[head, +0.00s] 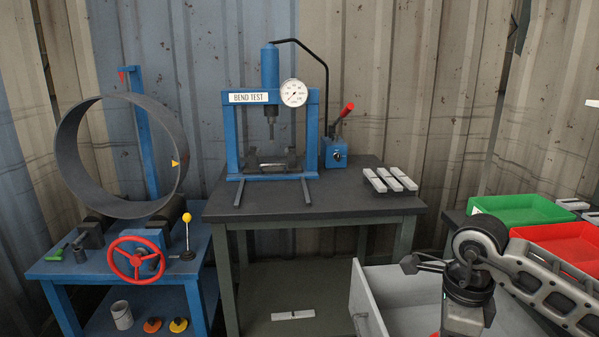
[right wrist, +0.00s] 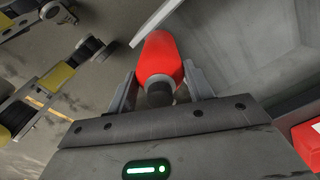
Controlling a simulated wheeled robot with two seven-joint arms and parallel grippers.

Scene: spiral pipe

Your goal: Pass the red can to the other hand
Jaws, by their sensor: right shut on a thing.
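The red can (right wrist: 162,55) is between the two fingers of my right gripper (right wrist: 160,84) in the right wrist view. The fingers press on its sides, and its dark narrow end points toward the wrist. In the head view my right arm comes in from the right and hangs down over the drawer area. The fingers there are cut off by the bottom edge. A small red spot (head: 435,334) shows at that edge and is probably the can.
An open grey drawer (head: 363,298) is beside my right arm. A dark table (head: 300,209) bears a blue bend-test press (head: 231,140) and white bars. Green (head: 520,208) and red bins (head: 565,243) are at right. A blue stand (head: 75,268) with a large pipe ring (head: 68,155) is at left.

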